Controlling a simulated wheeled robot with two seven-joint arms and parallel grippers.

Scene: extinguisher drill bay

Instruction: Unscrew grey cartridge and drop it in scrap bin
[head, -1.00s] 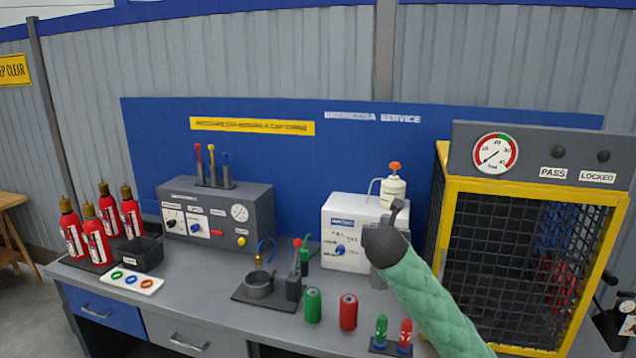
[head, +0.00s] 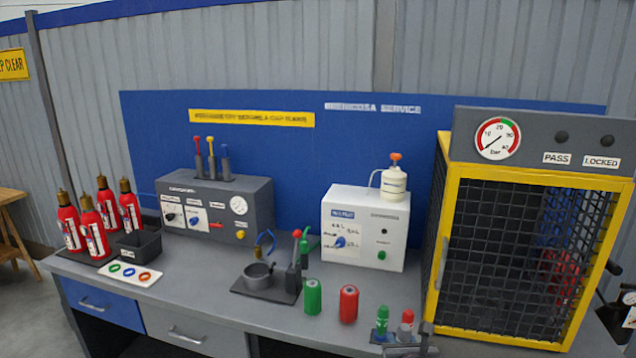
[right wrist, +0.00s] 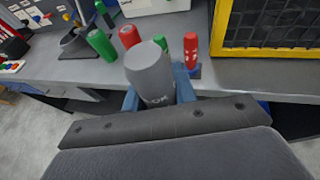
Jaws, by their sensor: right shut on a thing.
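The grey cartridge (right wrist: 150,72) is held in my right gripper (right wrist: 158,98), whose blue fingers are on either side of it in the right wrist view. It is off the bench top and in front of the bench's front edge. In the head view my right gripper (head: 405,348) shows only in part at the bottom edge, by the small green and red cylinders, and I cannot make out the cartridge there. A small black open bin (head: 140,245) with an unreadable label stands at the bench's left. My left gripper is out of view.
Green (head: 313,297) and red (head: 348,304) cartridges stand at the bench front. A black fixture with a cup (head: 258,280) is left of them. The white service box (head: 365,230) and the yellow mesh cage (head: 520,260) are behind and right. Red extinguishers (head: 92,230) stand far left.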

